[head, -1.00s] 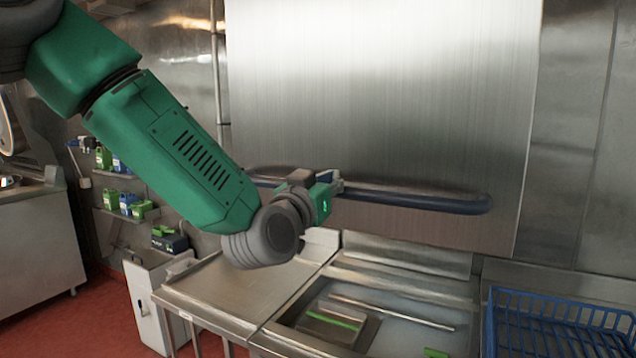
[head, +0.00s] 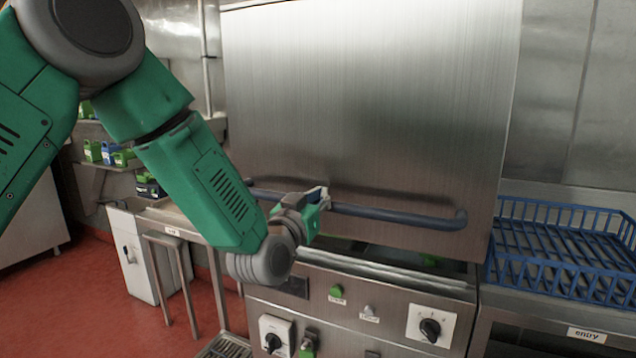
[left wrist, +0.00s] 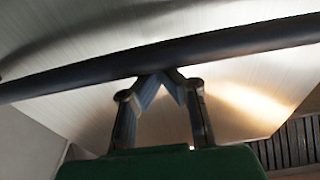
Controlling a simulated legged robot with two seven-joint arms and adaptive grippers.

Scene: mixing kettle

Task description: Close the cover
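The cover (head: 370,110) is a large brushed-steel hood with a dark blue bar handle (head: 400,216) across its lower front. It hangs low over the steel machine base (head: 385,290), and a narrow gap shows between its lower edge and the base. My left gripper (head: 322,198) is at the handle, left of its middle. In the left wrist view the handle (left wrist: 240,42) crosses the picture, and the two fingers of my left gripper (left wrist: 161,74) converge to a point at its lower edge. The tips look together, at or touching the bar. My right gripper is not in view.
A blue wire rack (head: 560,250) stands on the counter at the right, close to the cover. Knobs, including a black one (head: 430,328), sit on the front panel below. A steel side table and shelves with bottles are at the left. Red floor is free at lower left.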

